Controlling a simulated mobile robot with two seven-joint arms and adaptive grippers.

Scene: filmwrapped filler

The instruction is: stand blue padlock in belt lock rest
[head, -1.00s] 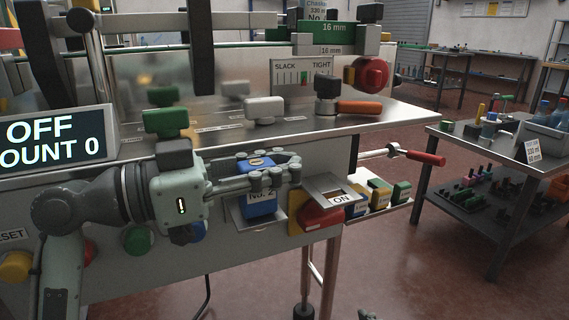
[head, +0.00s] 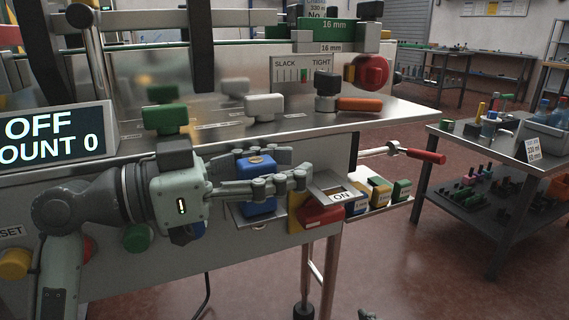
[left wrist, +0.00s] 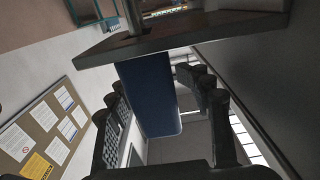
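The blue padlock (head: 258,207) stands upright on a small grey metal ledge (head: 237,214) on the front of the machine, which looks like the belt lock rest. A brass-coloured spot shows on its top. My left gripper (head: 300,178) reaches across from the left, its fingers straight and spread around the padlock. The near finger crosses in front of the padlock and hides its middle. In the left wrist view the blue padlock (left wrist: 150,95) sits between the open fingers (left wrist: 160,110), with a gap on the right side. My right gripper is not in view.
A red and yellow switch with an ON plate (head: 322,213) is close to the left fingertips. Padlocks in yellow (head: 380,192) and green (head: 402,189) stand on a tray further right. A red-handled lever (head: 425,156) sticks out above them. The machine's worktop (head: 300,122) overhangs the gripper.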

